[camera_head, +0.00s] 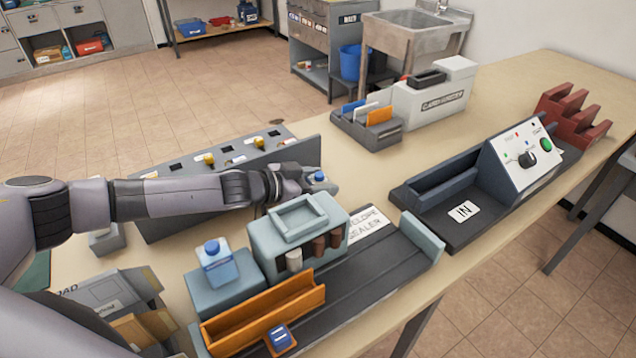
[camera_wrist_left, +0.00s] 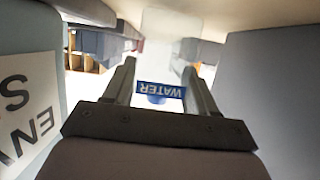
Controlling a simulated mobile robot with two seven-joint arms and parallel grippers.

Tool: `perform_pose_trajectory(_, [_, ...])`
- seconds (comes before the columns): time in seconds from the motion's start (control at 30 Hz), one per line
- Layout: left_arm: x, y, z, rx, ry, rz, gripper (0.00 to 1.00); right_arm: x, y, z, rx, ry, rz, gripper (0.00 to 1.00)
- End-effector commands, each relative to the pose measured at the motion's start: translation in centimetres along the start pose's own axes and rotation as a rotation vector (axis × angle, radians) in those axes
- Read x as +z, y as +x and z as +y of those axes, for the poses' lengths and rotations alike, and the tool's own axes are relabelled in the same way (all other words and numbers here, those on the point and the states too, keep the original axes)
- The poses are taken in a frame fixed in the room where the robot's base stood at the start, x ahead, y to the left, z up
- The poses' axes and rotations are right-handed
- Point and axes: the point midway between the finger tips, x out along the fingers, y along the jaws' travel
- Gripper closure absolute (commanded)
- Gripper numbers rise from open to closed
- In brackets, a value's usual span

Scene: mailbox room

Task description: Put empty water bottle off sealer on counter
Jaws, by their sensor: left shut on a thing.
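The envelope sealer (camera_head: 268,252) stands on the counter (camera_head: 395,165), with an orange tray (camera_head: 262,308) along its front. A clear bottle with a blue cap (camera_head: 215,262) stands upright on the sealer's left block. My left gripper (camera_head: 312,182) is behind the sealer, shut on another bottle. My right gripper is not in view.
A long grey panel with switches (camera_head: 225,160) stands behind my left arm. Bare counter lies between the sealer and the card sorter.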

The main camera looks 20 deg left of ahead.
Motion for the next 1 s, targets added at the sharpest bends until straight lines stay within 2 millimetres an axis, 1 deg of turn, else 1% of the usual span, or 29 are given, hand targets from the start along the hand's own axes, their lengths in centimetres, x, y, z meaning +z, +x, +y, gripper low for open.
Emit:
perform_pose_trajectory(0.07, [0.43, 0.17, -0.01, 0.000, -0.001, 0.001, 0.72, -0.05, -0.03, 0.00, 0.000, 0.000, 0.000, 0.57])
perform_pose_trajectory(0.3, [0.47, 0.19, -0.01, 0.000, 0.000, 0.002, 0.72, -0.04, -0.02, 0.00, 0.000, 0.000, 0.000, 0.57])
perform_pose_trajectory(0.43, [0.83, 0.32, 0.01, 0.000, -0.001, 0.001, 0.72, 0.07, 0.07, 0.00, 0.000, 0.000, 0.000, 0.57])
perform_pose_trajectory(0.47, [0.83, 0.32, 0.01, 0.000, -0.001, 0.001, 0.40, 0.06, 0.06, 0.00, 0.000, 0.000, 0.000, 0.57])
perform_pose_trajectory(0.5, [0.77, 0.30, 0.01, 0.000, 0.000, 0.001, 0.27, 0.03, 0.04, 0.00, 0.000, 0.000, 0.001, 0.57])
perform_pose_trajectory(0.53, [0.77, 0.30, 0.01, 0.000, 0.000, 0.001, 0.18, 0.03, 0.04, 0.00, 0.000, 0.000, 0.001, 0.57])
perform_pose_trajectory(0.87, [0.54, 0.21, -0.02, 0.000, 0.000, 0.002, 0.18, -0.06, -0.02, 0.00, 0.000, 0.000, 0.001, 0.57])
perform_pose_trajectory(0.9, [0.27, 0.11, -0.04, -0.001, 0.001, 0.002, 0.18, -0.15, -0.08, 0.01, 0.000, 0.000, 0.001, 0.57])
perform_pose_trajectory(1.0, [0.56, -0.61, -0.08, -0.001, -0.001, 0.001, 0.18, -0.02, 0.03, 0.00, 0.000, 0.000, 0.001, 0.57])
